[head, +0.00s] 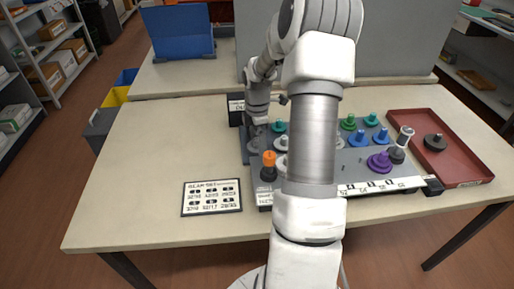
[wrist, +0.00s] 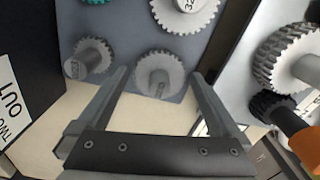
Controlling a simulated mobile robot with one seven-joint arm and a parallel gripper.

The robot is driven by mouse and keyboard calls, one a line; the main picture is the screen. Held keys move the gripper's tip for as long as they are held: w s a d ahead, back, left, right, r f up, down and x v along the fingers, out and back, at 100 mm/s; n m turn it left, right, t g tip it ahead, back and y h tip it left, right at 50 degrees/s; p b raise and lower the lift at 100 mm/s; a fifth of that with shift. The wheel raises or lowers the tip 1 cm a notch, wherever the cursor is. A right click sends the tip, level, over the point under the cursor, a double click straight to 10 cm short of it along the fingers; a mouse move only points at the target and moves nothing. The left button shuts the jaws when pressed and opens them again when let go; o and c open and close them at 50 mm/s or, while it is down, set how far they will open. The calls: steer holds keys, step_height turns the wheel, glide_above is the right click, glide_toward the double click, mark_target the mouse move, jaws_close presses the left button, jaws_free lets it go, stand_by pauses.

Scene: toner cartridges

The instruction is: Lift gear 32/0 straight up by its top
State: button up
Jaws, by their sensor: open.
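In the wrist view my gripper (wrist: 160,78) is open, with one finger on each side of a light grey gear (wrist: 150,62) that has a raised hub. Nothing is held. The marking on this hub is too small to read. A white gear (wrist: 205,22) at the top edge carries a label that seems to begin with 32. A darker grey gear (wrist: 80,72) with a hub lies left of the left finger. I cannot tell for certain which one is gear 32/0. In the head view my gripper is over the rack's left end, mostly hidden by my arm.
The grey rack (head: 245,150) also holds an orange-topped gear (head: 269,160), green and blue gears and a purple gear (head: 380,162). A red tray (head: 465,165) with a dark gear (head: 435,142) is at right.

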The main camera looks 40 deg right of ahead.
steer(key=shift+f, duration=0.1)
steer(key=c, duration=1.2)
steer(key=shift+c, duration=0.2)
